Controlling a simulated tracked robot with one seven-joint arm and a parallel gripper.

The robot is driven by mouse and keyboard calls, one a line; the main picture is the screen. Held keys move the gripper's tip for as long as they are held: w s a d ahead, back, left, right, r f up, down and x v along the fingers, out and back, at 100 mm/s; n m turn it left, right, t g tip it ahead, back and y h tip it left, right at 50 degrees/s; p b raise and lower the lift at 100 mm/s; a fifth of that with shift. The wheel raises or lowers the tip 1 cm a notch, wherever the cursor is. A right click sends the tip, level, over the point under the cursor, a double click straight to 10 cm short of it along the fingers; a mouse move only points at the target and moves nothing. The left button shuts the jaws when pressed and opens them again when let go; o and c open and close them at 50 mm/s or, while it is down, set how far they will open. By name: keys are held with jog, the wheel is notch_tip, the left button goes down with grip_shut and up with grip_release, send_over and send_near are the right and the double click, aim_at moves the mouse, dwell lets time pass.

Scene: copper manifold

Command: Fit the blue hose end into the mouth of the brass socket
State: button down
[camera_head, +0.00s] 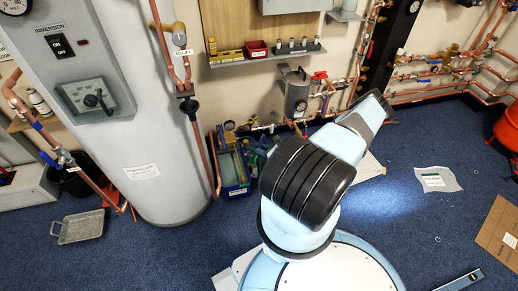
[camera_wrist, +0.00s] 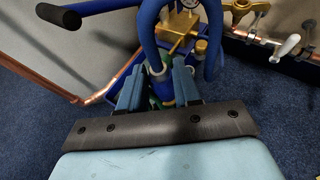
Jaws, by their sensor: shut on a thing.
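In the wrist view, my gripper (camera_wrist: 159,72) has its two blue-grey fingers a little apart, shut on part of a thick blue hose (camera_wrist: 148,32). The hose rises from between the fingers and curves over to the right. Its end is not clear at the jaws. In the head view my own arm hides the gripper and the hose.

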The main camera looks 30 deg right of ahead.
jog(key=shift+s+r, duration=0.1)
jog(key=shift+s, duration=0.05)
jog(key=shift+r, duration=0.15)
jog(key=shift+r, duration=2.1)
